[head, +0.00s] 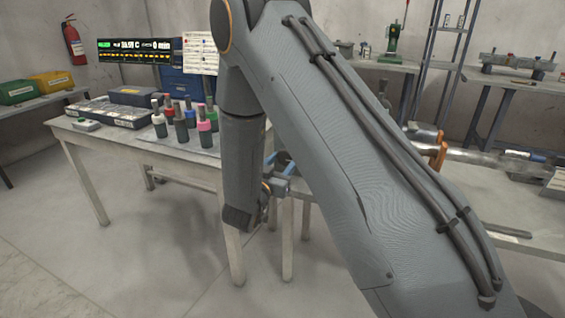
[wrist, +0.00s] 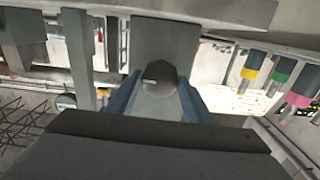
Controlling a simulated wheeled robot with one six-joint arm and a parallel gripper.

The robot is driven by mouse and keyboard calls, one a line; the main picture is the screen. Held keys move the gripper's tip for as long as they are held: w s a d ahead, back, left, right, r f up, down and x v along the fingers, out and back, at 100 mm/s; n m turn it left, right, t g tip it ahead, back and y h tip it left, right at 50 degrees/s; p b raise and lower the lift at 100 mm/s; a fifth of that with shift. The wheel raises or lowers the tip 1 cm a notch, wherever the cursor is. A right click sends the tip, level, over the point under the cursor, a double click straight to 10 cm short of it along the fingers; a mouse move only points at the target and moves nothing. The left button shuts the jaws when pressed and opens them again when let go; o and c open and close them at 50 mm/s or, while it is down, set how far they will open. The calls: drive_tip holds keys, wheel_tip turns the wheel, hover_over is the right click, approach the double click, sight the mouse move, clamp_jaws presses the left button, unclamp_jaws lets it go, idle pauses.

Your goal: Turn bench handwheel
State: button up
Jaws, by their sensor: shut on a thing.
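My gripper (wrist: 158,92) shows in the wrist view as two blue fingers, one on each side of a grey round-ended knob (wrist: 160,74). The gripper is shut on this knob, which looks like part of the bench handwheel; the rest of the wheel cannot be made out. In the head view my gripper (head: 284,168) shows only in part, as small blue pieces beside the right end of the left table. My large grey arm link covers the middle of that view and hides most of the grip and whatever is behind it.
A table (head: 112,141) at left bears several dark bottles with coloured caps (head: 181,124) and a grey tray (head: 112,112). A bench with a metal machine (head: 490,160) and an orange clamp (head: 437,152) stands at right. The floor at front left is clear.

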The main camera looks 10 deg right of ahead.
drive_tip(key=m+b, duration=0.2)
drive_tip(key=m, duration=0.4)
drive_tip(key=m+b, duration=0.2)
drive_tip(key=m, duration=0.3)
idle(0.3)
drive_tip(key=shift+m, duration=0.4)
drive_tip(key=o, duration=1)
drive_tip(key=shift+o, duration=0.2)
drive_tip(key=shift+a, duration=0.1)
